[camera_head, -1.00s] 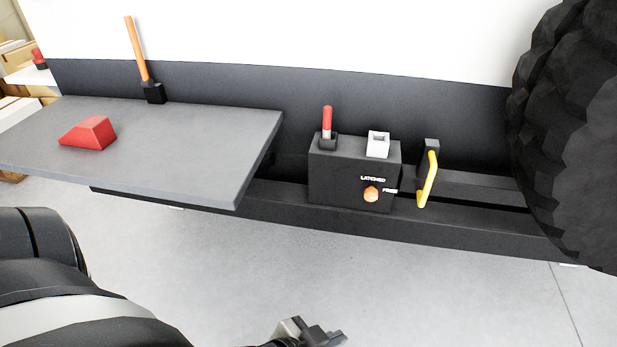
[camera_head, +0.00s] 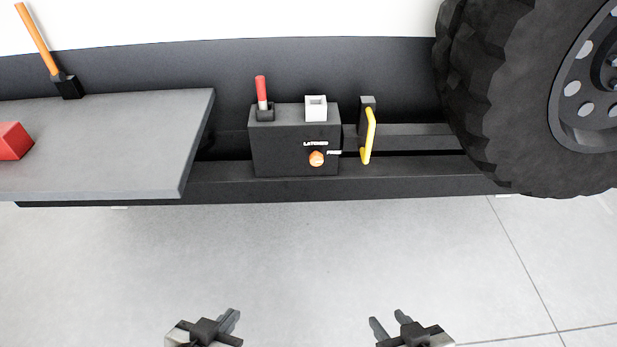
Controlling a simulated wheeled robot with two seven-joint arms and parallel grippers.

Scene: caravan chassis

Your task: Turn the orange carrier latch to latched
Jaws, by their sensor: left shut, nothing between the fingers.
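The orange carrier latch (camera_head: 316,159) is a small rounded knob on the front face of a dark box (camera_head: 271,158). White lettering "LATCHED" is above the knob and "FREE" is to its right. Which way the knob points is too small to tell. My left gripper (camera_head: 233,316) is shut and empty, low in the view, below and left of the latch. My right gripper (camera_head: 388,318) is open and empty, below and right of the latch. Both are well apart from the box.
The box carries a red-handled lever (camera_head: 262,92) and a white square socket (camera_head: 316,108). A yellow handle (camera_head: 369,136) stands right of it. A grey shelf (camera_head: 120,145) juts out at left, with a red block (camera_head: 12,141). A large tyre (camera_head: 480,100) is at right.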

